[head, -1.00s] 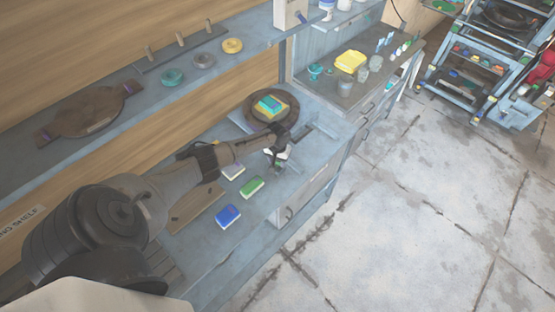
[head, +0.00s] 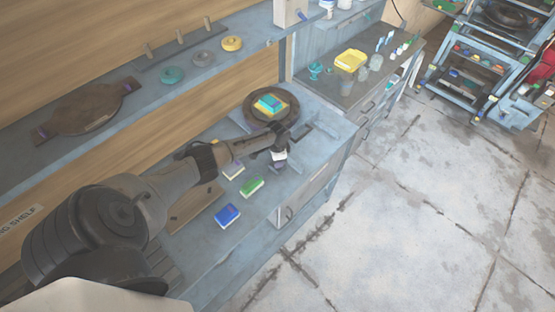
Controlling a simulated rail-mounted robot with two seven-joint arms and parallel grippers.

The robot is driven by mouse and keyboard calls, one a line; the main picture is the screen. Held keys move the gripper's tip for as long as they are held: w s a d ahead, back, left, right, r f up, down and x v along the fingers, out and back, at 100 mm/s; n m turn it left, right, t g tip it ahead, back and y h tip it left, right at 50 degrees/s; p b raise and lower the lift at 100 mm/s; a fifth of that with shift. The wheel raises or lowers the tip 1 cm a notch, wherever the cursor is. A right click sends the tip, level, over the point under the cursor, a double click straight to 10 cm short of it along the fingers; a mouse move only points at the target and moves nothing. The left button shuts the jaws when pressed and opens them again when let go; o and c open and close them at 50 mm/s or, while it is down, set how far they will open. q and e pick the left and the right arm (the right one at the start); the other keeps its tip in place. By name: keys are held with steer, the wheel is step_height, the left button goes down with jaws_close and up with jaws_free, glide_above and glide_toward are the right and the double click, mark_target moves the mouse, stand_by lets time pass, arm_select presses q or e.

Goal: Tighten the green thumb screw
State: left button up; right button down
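My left arm reaches in from the left over the workbench. Its gripper (head: 279,158) hangs over the bench near the front edge, just in front of the round dark plate (head: 253,119). The fingers are small and partly hidden by the wrist, so I cannot tell whether they are open or shut, or hold anything. A stack of yellow and teal blocks (head: 269,104) sits on the round plate. I cannot make out a green thumb screw for certain. My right gripper is not in view.
A green block (head: 251,187), a blue block (head: 227,215) and a pale block (head: 233,171) lie on the bench, left of the gripper. A shelf (head: 150,113) behind holds rings and a dark round plate. A side counter holds a yellow container (head: 350,60).

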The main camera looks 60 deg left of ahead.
arm_select(q)
steer(key=m, duration=0.3)
steer(key=shift+m+b, duration=0.4)
steer(key=m+b, duration=0.1)
steer(key=m, duration=0.2)
steer(key=shift+m+b, duration=0.55)
steer(key=shift+m, duration=1.95)
steer(key=o, duration=0.9)
